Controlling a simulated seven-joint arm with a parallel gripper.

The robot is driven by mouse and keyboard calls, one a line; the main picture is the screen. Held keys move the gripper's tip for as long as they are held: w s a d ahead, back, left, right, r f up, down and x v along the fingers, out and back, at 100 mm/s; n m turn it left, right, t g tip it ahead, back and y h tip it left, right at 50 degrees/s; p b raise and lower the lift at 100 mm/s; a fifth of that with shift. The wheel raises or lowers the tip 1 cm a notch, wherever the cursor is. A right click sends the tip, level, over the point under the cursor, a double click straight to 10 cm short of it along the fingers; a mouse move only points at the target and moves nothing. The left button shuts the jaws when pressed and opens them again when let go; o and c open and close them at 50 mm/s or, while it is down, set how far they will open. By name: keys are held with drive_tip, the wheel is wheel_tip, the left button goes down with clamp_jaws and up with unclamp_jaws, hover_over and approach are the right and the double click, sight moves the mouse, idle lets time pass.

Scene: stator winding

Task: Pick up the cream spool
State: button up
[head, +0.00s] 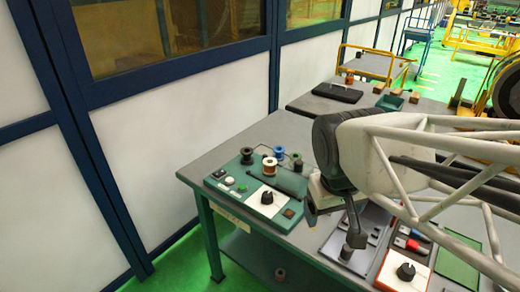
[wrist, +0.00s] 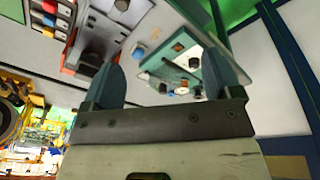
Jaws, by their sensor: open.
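My gripper (head: 334,226) is open and empty, to the right of the board and nearer the camera, clear of the spools. In the wrist view the open fingers (wrist: 162,62) frame the board (wrist: 222,58), and the cream spool (wrist: 182,91) looks small and distant between them.
A white pad with a black knob (head: 267,198) is at the board's front. A dark rod (head: 287,183) lies beside it. A grey tray (head: 328,247) and a red-edged panel with a knob (head: 405,271) lie below my arm. A white-panelled wall (head: 180,145) stands behind the table.

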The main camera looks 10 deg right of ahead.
drive_tip(key=w+f+n+g+h, duration=0.2)
drive_tip(key=w+n+h, duration=0.3)
drive_tip(key=w, duration=0.8)
drive_tip(key=n+t+h, duration=0.3)
drive_tip(key=n+h, duration=0.4)
drive_tip(key=n, duration=0.8)
approach(268, 164)
drive_tip(key=shift+w+d+f, duration=1.05)
drive_tip(key=shift+f, duration=0.1)
drive_tip(key=shift+x, duration=1.3)
drive_tip(key=shift+d, duration=0.1)
drive_tip(key=shift+x, duration=2.5)
drive_tip(key=shift+s, duration=0.15)
